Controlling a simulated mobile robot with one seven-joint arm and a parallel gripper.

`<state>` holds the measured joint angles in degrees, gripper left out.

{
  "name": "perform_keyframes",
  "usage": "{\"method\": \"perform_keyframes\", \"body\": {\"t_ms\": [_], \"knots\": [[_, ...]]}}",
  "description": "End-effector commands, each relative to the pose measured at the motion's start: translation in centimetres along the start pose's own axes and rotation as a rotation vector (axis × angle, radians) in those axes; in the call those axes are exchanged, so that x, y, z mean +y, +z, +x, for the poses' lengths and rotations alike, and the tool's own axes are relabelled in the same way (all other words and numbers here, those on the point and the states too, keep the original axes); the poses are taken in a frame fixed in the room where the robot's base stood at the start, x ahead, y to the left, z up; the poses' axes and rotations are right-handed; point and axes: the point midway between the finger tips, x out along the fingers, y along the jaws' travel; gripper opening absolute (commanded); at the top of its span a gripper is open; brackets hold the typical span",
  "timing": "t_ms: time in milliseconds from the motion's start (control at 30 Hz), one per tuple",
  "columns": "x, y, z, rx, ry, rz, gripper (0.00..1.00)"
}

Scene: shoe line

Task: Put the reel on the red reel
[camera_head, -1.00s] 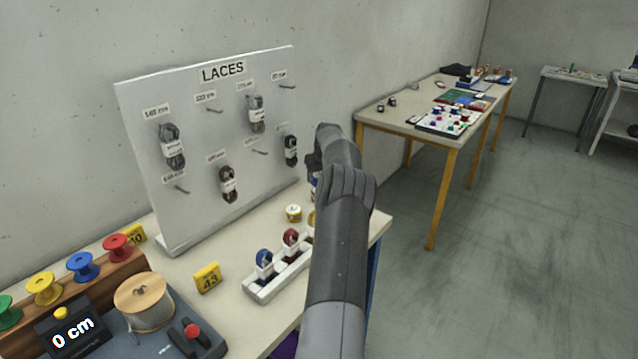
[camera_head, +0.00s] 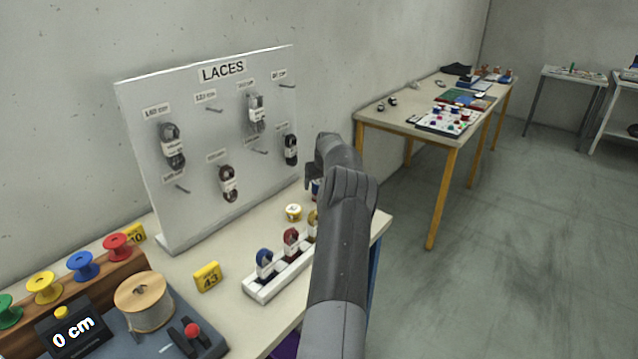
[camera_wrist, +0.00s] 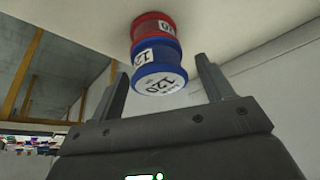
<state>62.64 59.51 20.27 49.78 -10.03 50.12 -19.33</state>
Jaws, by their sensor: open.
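In the wrist view a blue reel (camera_wrist: 157,66) labelled 120 stands on top of a red reel (camera_wrist: 153,25) on the pale bench. The two look stacked and roughly aligned. My gripper (camera_wrist: 157,72) is open, with one finger on each side of the blue reel in the picture and visible gaps to both. In the camera_head view my arm hides most of the stack; only a small blue and red part (camera_head: 315,187) shows beside it.
A small yellow and white reel (camera_head: 293,212) stands on the bench near a white rack (camera_head: 272,284) of lace bundles. The LACES board (camera_head: 215,140) rises behind. A yellow 43 tag (camera_head: 208,277) and a spool device (camera_head: 145,302) are to the left.

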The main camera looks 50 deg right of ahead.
Motion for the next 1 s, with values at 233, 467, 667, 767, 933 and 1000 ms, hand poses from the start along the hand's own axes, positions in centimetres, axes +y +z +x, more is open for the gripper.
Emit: {"method": "perform_keyframes", "body": {"t_ms": [233,467,667,767,933,1000], "knots": [[0.1,-0.2,-1.5,0.002,0.002,0.0,0.73],[0.0,-0.2,-5.8,0.003,0.002,-0.001,0.73],[0.0,-0.2,-9.6,0.002,0.002,-0.001,0.73],[0.1,-0.1,-11.0,0.001,0.001,0.0,0.73],[0.1,-0.1,-12.2,-0.001,0.001,0.0,0.73],[0.0,-0.1,-12.3,0.0,0.0,0.0,0.73]]}}
